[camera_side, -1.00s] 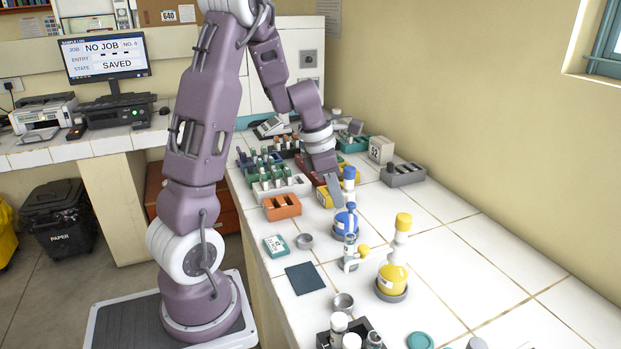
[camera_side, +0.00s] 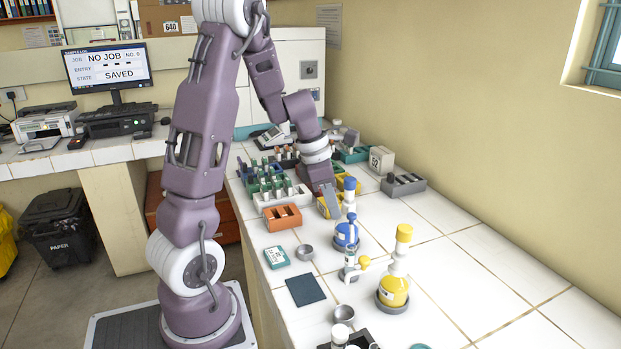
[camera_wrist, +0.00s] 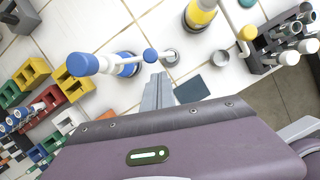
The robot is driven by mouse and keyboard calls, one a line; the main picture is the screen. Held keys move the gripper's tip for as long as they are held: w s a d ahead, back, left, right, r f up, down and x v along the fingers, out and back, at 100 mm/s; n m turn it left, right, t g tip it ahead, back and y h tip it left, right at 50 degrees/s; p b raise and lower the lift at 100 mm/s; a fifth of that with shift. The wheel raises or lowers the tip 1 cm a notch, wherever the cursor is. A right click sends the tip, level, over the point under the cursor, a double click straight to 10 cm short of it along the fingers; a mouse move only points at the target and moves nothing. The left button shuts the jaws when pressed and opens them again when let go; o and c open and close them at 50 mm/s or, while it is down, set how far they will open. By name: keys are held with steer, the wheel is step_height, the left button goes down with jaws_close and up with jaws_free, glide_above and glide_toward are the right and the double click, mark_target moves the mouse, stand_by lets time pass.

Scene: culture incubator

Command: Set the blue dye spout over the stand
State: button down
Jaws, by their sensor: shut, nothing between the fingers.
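The blue dye bottle (camera_side: 346,236) stands upright, with a white neck and blue cap (camera_side: 350,184). Its blue-tipped spout (camera_wrist: 150,55) points toward the stand in the wrist view, the tip showing just beside the stand (camera_wrist: 171,57). I cannot tell whether the tip is directly above it. In the side view the stand (camera_side: 348,275) holds an upright tube in front of the blue bottle. My gripper (camera_side: 331,207) is shut and empty, left of the blue bottle in the side view. Its fingers (camera_wrist: 160,88) show below the spout in the wrist picture, apart from it.
A yellow dye bottle (camera_side: 393,291) stands right of the stand, its yellow spout tip (camera_side: 364,262) close to the stand. A dark mat (camera_side: 306,290), small metal cup (camera_side: 305,252) and teal box (camera_side: 277,257) lie left. Coloured racks crowd the back.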

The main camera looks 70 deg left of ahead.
steer(key=s+v, duration=0.2)
steer(key=v, duration=0.9)
steer(key=shift+a+f, duration=0.2)
steer(key=s+d+r+m+t, duration=0.1)
steer(key=s+d+m, duration=0.4)
steer(key=d+m, duration=0.6)
steer(key=s+d+r+m+t+y, duration=0.1)
steer(key=s+d+m, duration=0.5)
steer(key=m, duration=1.5)
steer(key=d, duration=0.5)
steer(key=shift+s, duration=0.2)
